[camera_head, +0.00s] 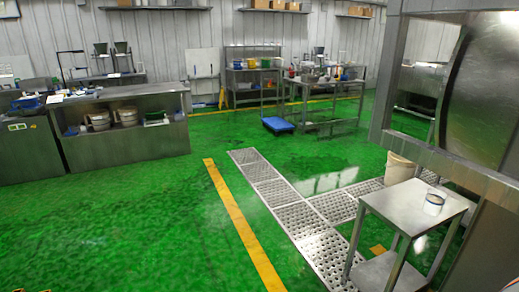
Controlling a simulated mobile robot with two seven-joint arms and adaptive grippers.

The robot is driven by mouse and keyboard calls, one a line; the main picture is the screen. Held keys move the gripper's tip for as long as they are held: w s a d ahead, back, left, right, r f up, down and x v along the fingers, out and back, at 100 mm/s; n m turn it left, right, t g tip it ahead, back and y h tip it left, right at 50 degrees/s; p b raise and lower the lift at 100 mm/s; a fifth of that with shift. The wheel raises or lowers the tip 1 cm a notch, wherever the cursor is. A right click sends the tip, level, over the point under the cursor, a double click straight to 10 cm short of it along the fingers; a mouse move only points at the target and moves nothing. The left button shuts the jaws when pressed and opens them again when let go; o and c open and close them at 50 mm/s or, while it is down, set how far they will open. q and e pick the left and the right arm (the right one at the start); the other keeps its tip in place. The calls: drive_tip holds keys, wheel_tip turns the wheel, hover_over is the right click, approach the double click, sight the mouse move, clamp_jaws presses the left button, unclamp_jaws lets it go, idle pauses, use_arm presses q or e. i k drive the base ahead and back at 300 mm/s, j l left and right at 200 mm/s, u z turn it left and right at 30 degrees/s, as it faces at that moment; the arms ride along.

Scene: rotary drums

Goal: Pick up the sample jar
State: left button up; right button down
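Neither of my grippers shows in the head view.
A cream bucket (399,169) stands behind the small table. A large steel drum machine (484,95) rises at the right, close to the table. Steel benches (125,141) line the back left. Green floor with a drain grate (297,214) is open left of the table.

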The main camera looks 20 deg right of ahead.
sight(436, 199)
drive_tip(key=i+z, duration=0.15)
drive_tip(key=i, duration=0.3)
drive_tip(key=i+j+z, duration=0.2)
drive_tip(key=i, duration=0.25)
drive_tip(key=i+j+z, duration=0.15)
drive_tip(key=i, duration=0.3)
drive_tip(key=i+l, duration=0.15)
drive_tip(key=i, duration=0.4)
drive_tip(key=i+u, duration=0.1)
drive_tip(key=u, duration=0.65)
drive_tip(key=l+u, duration=0.2)
drive_tip(key=u, duration=0.55)
drive_tip(key=i+l+u, duration=0.1)
drive_tip(key=u, duration=0.7)
drive_tip(key=l+u, duration=0.2)
drive_tip(key=u, duration=0.55)
drive_tip(key=k+l+u, duration=0.1)
drive_tip(key=u, duration=0.65)
drive_tip(key=l+u, duration=0.15)
drive_tip(key=u, duration=0.6)
drive_tip(key=k+u, duration=0.2)
drive_tip(key=u, duration=0.55)
drive_tip(key=k+u, duration=0.1)
drive_tip(key=u, duration=0.65)
